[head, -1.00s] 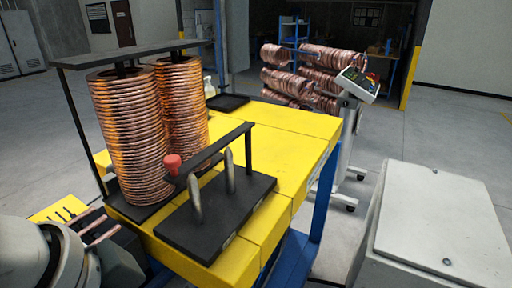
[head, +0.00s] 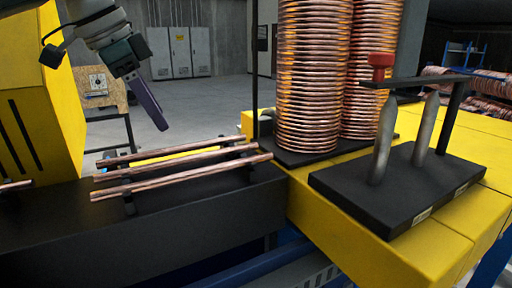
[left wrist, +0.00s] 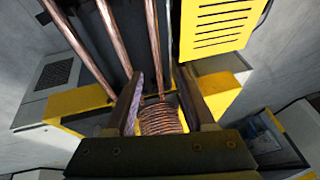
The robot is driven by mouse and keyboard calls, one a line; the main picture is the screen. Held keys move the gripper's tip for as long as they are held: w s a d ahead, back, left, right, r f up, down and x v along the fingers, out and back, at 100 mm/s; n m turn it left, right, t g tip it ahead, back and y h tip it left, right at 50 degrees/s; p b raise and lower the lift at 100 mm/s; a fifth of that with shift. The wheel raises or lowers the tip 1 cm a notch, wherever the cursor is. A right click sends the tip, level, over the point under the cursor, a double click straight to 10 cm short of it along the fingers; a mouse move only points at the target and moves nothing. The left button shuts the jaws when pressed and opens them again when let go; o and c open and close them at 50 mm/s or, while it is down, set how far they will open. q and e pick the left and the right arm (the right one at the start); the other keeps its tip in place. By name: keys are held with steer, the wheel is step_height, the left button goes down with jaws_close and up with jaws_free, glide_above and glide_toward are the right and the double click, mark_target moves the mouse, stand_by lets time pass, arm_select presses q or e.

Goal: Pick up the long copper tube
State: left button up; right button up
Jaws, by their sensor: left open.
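Three long, thin copper tubes lie side by side across small black supports on a dark bench in the head view: the front tube (head: 180,176), the middle tube (head: 215,155) and the rear tube (head: 160,153). My left gripper (head: 158,122) hangs above and behind them, apart from them, with a dark purple finger pointing down. In the left wrist view my left gripper (left wrist: 158,78) is open, its two fingers spread. There the tubes (left wrist: 115,38) run beyond the fingertips toward the top left. Nothing is visibly gripped. My right gripper is not in view.
Tall copper coils (head: 310,80) stand right of the tubes on a yellow table (head: 470,215). A black fixture with metal pins (head: 365,200) is in front of them. A yellow machine (head: 55,110) stands left. Another tube end (head: 14,186) shows at the left edge.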

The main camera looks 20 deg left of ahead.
arm_select(q)
steer(key=x, duration=0.1)
steer(key=p+x, duration=0.1)
steer(key=x, duration=0.3)
steer(key=shift+s+d+f+p, duration=0.1)
steer(key=shift+d+f+p, duration=0.05)
steer(key=shift+d+p, duration=0.2)
steer(key=shift+w+f, duration=0.3)
steer(key=shift+f, duration=0.35)
jaws_close()
